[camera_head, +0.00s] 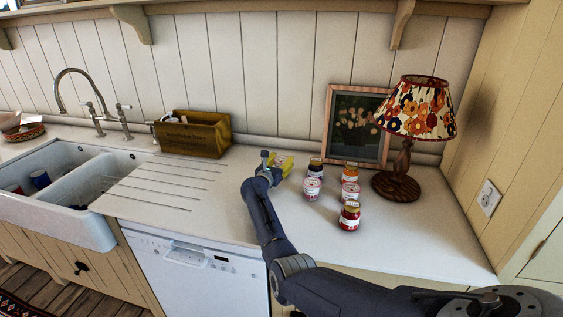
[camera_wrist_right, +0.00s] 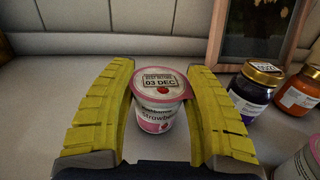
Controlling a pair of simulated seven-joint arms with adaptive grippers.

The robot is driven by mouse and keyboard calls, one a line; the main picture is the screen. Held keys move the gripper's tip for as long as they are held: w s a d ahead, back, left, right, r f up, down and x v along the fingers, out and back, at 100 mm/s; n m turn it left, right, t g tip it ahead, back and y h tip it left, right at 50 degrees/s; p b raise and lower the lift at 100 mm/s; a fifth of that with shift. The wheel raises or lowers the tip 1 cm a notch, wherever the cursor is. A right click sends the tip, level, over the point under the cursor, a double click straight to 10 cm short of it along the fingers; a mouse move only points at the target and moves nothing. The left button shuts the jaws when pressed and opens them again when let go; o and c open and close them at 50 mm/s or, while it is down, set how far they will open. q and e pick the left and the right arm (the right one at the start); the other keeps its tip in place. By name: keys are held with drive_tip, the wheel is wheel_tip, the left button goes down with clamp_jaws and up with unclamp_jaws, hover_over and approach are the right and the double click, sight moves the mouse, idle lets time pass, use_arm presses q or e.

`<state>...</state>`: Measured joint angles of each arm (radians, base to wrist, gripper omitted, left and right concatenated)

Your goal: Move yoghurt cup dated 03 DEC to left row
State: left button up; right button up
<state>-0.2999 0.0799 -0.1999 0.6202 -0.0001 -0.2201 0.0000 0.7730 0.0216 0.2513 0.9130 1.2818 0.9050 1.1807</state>
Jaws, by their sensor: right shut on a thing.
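The yoghurt cup dated 03 DEC (camera_wrist_right: 160,98) is white and pink with a strawberry label, and its lid faces up in the right wrist view. My right gripper (camera_wrist_right: 163,110) has its yellow fingers on both sides of the cup and is shut on it. The cup looks upright; I cannot tell whether its base touches the counter. In the head view my right gripper (camera_head: 279,163) is left of the jars and mostly hides the cup. The left row holds a dark purple jar (camera_head: 316,170) with a pink-and-white cup (camera_head: 312,189) in front. My left gripper is out of view.
The right row has an orange jar (camera_head: 351,170), a pale cup (camera_head: 350,189) and a red jar (camera_head: 349,217). A lamp (camera_head: 400,165) and framed picture (camera_head: 356,125) stand behind. A wooden box (camera_head: 194,134) and sink (camera_head: 62,190) are left. The counter's front right is clear.

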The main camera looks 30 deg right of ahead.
drive_tip(key=shift+f, duration=0.15)
drive_tip(key=o, duration=1.2)
drive_tip(key=shift+o, duration=0.2)
